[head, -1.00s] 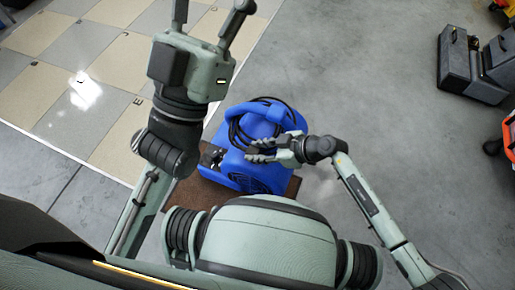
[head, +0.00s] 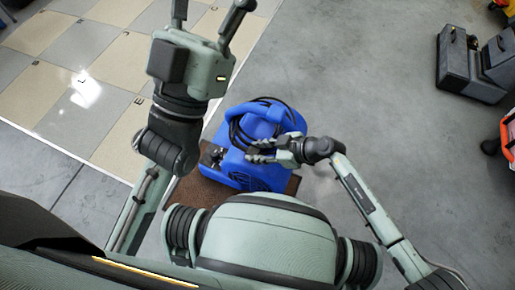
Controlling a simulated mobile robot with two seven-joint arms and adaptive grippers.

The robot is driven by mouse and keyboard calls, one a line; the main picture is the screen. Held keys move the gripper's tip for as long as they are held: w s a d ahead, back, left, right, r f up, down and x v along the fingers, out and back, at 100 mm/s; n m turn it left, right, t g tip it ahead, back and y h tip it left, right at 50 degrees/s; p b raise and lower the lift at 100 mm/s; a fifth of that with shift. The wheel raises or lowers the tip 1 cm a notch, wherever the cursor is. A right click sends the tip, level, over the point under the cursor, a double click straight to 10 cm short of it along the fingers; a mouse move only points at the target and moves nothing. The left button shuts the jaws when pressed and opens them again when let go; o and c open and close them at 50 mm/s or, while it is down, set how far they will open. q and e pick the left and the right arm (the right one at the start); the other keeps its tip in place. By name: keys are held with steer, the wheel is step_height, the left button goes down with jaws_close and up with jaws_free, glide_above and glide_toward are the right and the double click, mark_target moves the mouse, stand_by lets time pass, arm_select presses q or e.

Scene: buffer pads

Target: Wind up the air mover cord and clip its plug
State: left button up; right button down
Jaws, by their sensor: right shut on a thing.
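The blue air mover (head: 268,176) stands in the middle of the head view. Its black cord (head: 236,130) lies in loops around the blue handle at the top. My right gripper (head: 254,151) reaches in from the right over the air mover's upper side. Its fingers are closed at the cord, though the held part is small and mostly hidden. I cannot make out the plug. My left gripper (head: 211,12) is raised at the upper left, away from the air mover, with its two fingers spread and nothing between them.
The air mover stands on a brown mat or board (head: 196,190). Beige and grey floor tiles (head: 70,60) lie at the left. Dark grey cases (head: 470,65) and an orange item (head: 508,135) stand at the right. The concrete floor between is clear.

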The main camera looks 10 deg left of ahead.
steer(key=shift+f, duration=0.25)
stand_by(0.7)
steer(key=c, duration=1.1)
jaws_free()
steer(key=shift+o, duration=0.2)
steer(key=v, duration=1.2)
steer(key=shift+d, duration=0.1)
